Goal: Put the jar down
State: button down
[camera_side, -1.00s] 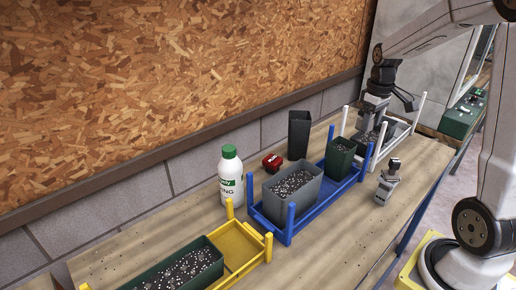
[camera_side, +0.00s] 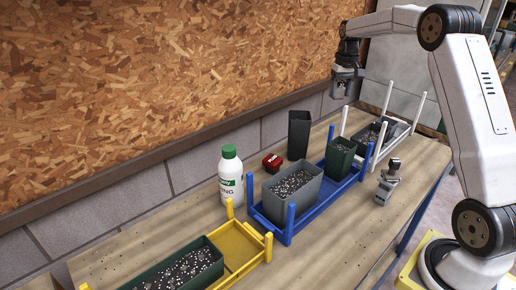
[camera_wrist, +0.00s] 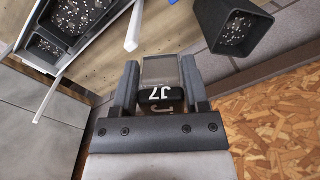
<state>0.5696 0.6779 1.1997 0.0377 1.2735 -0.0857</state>
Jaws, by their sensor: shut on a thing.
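My gripper (camera_side: 347,90) is raised in the air, above and behind the white rack, near the back wall. In the wrist view my gripper (camera_wrist: 160,85) is shut on a small clear jar (camera_wrist: 160,70), with a finger on each side. The jar looks clear of any surface. In the side view the jar is small and hard to make out against the fingers.
A white rack (camera_side: 402,138) with a soil-filled pot stands below. A blue rack (camera_side: 318,204) holds two pots, and a yellow rack (camera_side: 249,262) is in front. A tall black pot (camera_side: 299,134), bottle (camera_side: 231,176), red box (camera_side: 272,162) and small grey device (camera_side: 387,184) stand nearby.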

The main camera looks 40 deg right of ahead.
jog(key=w+d+f+m, duration=0.4)
jog(key=w+f, duration=0.1)
jog(key=m, duration=0.4)
send_over(325, 140)
notch_tip(325, 140, down, 7)
jog(key=shift+r, duration=0.2)
jog(key=shift+f, duration=4.95)
jog(key=shift+f, duration=0.15)
jog(key=shift+c, duration=0.5)
grip_release()
